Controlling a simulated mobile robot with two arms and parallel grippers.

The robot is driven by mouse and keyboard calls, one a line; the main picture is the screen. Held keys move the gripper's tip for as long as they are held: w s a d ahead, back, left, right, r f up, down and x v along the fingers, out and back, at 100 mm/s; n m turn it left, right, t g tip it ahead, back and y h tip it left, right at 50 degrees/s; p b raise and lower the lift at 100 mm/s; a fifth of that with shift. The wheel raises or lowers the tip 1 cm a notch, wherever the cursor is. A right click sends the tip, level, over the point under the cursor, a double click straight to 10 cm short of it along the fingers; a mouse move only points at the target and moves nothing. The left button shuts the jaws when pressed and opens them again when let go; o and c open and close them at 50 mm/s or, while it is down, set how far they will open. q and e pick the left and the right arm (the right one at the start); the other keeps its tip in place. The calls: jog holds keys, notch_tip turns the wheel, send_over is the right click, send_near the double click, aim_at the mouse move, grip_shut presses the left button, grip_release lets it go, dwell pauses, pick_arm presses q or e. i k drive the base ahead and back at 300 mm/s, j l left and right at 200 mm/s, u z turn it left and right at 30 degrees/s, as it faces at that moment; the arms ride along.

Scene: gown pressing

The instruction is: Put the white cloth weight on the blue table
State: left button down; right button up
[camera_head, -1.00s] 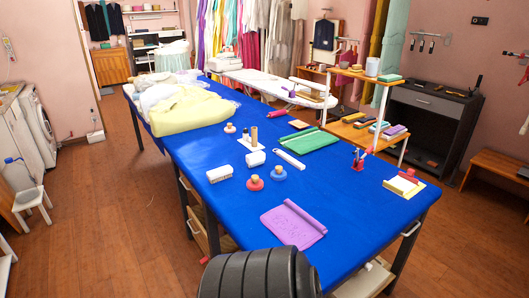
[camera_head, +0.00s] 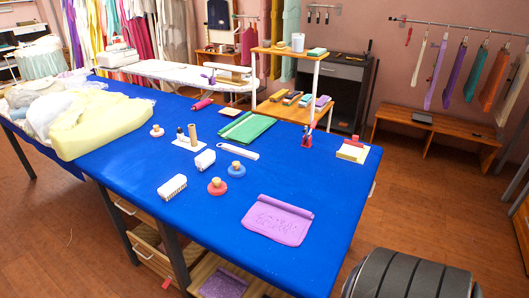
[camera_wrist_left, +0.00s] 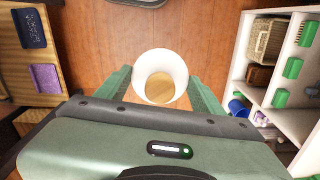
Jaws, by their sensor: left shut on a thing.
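The white cloth weight (camera_wrist_left: 142,80) shows in the left wrist view as a white round thing with a wood-coloured middle. My left gripper (camera_wrist_left: 160,88) is shut on it, with a green finger at each side. Wooden floor shows beyond it. The blue table (camera_head: 310,215) fills the middle of the head view. Neither gripper shows in the head view, and my right gripper is in no view.
On the table are a red weight (camera_head: 217,187), a blue weight (camera_head: 236,170), a pale one (camera_head: 157,131), a white brush (camera_head: 172,187) and a purple cloth (camera_head: 278,220). Yellow cloth (camera_head: 105,125) covers the left. Bare blue top lies along the front and right.

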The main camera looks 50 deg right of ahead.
aim_at(197, 190)
jog(key=i+z, duration=0.2)
jog(key=z, duration=0.3)
jog(key=i+z, duration=0.2)
jog(key=z, duration=0.3)
jog(key=i+j+z, duration=0.15)
jog(key=z, duration=0.35)
jog(key=i+j+z, duration=0.1)
jog(key=j+z, duration=0.15)
jog(key=z, duration=0.25)
jog(key=i+j+z, duration=0.3)
jog(key=j+z, duration=0.25)
jog(key=i+l, duration=0.05)
